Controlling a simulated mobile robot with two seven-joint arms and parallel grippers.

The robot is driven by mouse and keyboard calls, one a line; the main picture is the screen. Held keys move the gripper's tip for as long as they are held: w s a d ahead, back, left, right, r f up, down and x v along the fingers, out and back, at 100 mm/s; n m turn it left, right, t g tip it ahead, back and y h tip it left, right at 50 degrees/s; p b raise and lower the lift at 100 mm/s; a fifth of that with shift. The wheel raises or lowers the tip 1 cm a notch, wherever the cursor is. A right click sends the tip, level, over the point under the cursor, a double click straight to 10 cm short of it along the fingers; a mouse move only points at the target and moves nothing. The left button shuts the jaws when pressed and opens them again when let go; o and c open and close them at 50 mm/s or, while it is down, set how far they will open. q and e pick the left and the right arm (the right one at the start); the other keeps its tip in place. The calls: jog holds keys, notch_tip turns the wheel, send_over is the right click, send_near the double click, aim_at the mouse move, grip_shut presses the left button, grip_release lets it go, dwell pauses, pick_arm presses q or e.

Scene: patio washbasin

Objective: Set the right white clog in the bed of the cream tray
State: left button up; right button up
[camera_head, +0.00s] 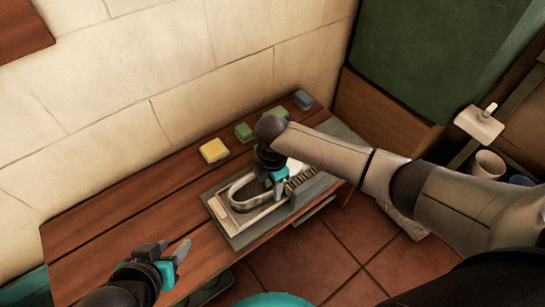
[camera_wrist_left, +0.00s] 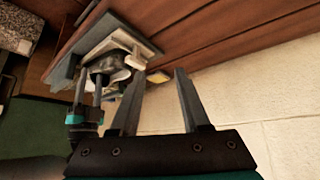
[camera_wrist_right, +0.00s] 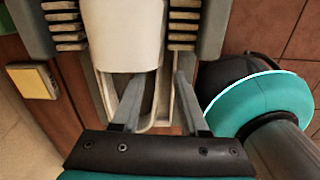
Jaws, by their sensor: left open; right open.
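The white clog (camera_wrist_right: 122,35) lies over the cream tray (camera_head: 232,223) on the bench, its white upper filling the top of the right wrist view. In the head view its open heel rim (camera_head: 233,189) points left, and my right arm hides much of it. My right gripper (camera_wrist_right: 160,73) is open at the clog's heel opening. Its fingers stand either side of a clog side wall, and contact is unclear. It also shows in the left wrist view (camera_wrist_left: 88,100). My left gripper (camera_head: 168,250) is open and empty, left of the tray.
A grey slatted base (camera_head: 318,187) lies around the tray. A yellow block (camera_head: 213,150), a green block (camera_head: 243,131) and a blue block (camera_head: 303,98) line the wall side. The wooden bench (camera_head: 120,222) is clear at left. A white cup (camera_head: 488,164) stands far right.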

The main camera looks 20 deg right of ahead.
notch_tip(320, 180, up, 3)
jog(key=shift+f+p, duration=0.1)
jog(key=shift+p, duration=0.75)
pick_arm(q)
jog(key=shift+s+a+f+g+y+p, duration=0.25)
jog(key=shift+s+a+f+g+p, duration=0.55)
jog(key=shift+f, duration=1.4)
jog(key=shift+s+a+f+g+y+p, duration=0.35)
jog(key=shift+s+f+g+p, duration=0.5)
jog(key=shift+s+f+p, duration=0.95)
jog(key=shift+s+a+f+g+y+p, duration=0.2)
jog(key=shift+s+a+f+g+p, duration=0.6)
jog(key=shift+f, duration=1.75)
pick_arm(e)
notch_tip(320, 180, up, 12)
jog(key=shift+f, duration=0.2)
pick_arm(q)
jog(key=shift+d, duration=0.2)
